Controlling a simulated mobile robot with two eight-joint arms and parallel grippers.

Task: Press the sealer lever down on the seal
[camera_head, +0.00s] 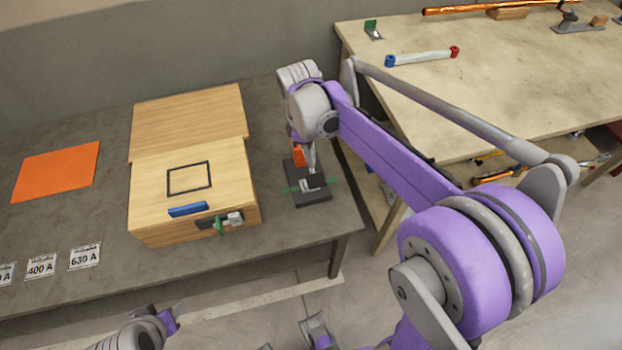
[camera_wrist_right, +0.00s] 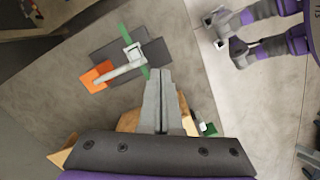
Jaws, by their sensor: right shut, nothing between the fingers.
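The sealer (camera_head: 309,197) is a dark block near the right end of the grey bench. Its pale lever (camera_wrist_right: 120,70) has an orange handle (camera_wrist_right: 97,76), which also shows in the head view (camera_head: 298,152). The lever looks raised. A thin green strip, apparently the seal (camera_wrist_right: 126,36), lies across the sealer and sticks out on both sides. My right gripper (camera_wrist_right: 161,74) is shut and empty, above the sealer and beside the lever; I cannot tell whether it touches. In the head view it partly hides the lever. The wrist view shows what seems my left gripper (camera_wrist_right: 222,30), away from the sealer.
A wooden box (camera_head: 150,215) with a blue bar and a green tag stands left of the sealer. An orange sheet (camera_head: 56,172) and label cards (camera_head: 85,257) lie farther left. A second wooden table (camera_head: 480,85) with tools stands at right, across a gap.

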